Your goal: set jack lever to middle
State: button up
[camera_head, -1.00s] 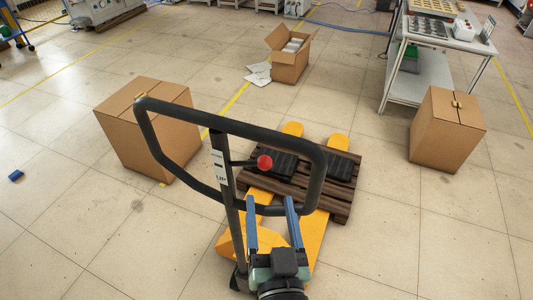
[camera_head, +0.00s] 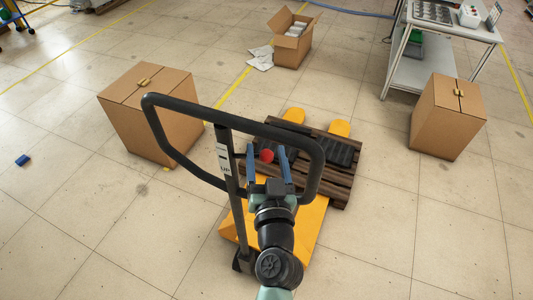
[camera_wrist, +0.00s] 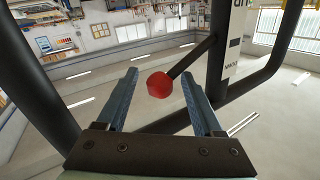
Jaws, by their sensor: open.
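The jack lever ends in a red knob (camera_head: 267,156) on a short dark rod inside the black loop handle (camera_head: 235,122) of the pallet jack. My gripper (camera_head: 267,150) has its two blue fingers apart, inside the loop, with the red knob seen between them. In the wrist view the red knob (camera_wrist: 160,85) shows between the open fingertips, its dark rod running up and right to the handle post. I cannot tell whether a finger touches the rod.
A closed carton (camera_head: 150,115) stands left of the jack and another carton (camera_head: 447,117) stands to the right. An open carton (camera_head: 292,38) is behind, and a white table (camera_head: 428,62) is at the back right. The floor in front is mostly clear.

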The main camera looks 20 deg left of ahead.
grip_shut()
jog(key=shift+d+f, duration=0.15)
jog(key=shift+f, duration=0.1)
dwell(1.0)
